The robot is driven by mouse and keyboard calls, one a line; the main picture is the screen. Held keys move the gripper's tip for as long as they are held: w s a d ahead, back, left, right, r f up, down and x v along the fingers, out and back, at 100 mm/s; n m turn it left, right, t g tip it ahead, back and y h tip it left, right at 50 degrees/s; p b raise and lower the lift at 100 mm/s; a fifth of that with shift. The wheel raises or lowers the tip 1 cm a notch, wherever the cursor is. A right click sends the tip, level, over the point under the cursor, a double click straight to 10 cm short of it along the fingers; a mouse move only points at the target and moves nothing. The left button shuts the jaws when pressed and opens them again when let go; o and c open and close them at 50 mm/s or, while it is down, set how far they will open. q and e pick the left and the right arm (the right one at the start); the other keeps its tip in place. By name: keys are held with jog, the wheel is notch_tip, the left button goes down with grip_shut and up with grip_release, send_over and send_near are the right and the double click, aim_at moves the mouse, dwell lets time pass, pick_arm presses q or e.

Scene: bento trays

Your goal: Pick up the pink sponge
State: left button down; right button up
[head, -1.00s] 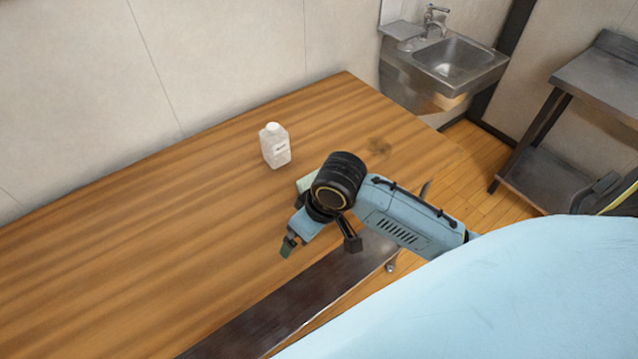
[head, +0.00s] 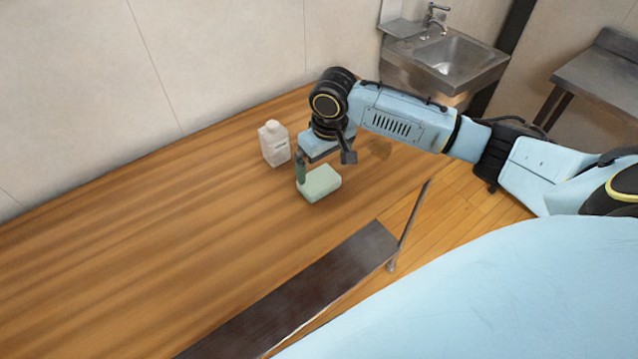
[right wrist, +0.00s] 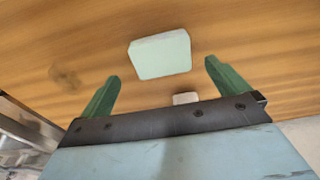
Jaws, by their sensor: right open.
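No pink sponge shows. A pale green, sponge-like block (head: 321,184) lies flat on the wooden table in the head view. It also shows in the right wrist view (right wrist: 160,54), beyond the fingertips and between their lines. My right gripper (head: 306,168) is at the block's far side in the head view, with one green finger visible and the other hidden. In the right wrist view the gripper (right wrist: 162,70) has its two green fingers wide apart with nothing between them. Whether a finger touches the block cannot be told. My left gripper is not in view.
A whitish bottle (head: 273,143) stands on the wooden table (head: 150,240), just left of my right gripper. A dark strip (head: 300,290) runs along the table's near edge. The table's left side is clear. A metal sink (head: 450,60) is at the back right.

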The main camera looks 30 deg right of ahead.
aim_at(319, 179)
jog(key=f, duration=0.2)
jog(key=w+f, duration=0.1)
jog(key=f, duration=0.1)
jog(key=f+b, duration=0.1)
jog(key=f, duration=0.1)
jog(key=shift+w+a+f, duration=0.1)
jog(key=shift+w+f, duration=0.15)
jog(key=shift+f, duration=0.1)
jog(key=c, duration=0.9)
jog(key=shift+o, duration=0.2)
jog(key=shift+r, duration=0.1)
notch_tip(319, 179, up, 10)
jog(key=p, duration=0.1)
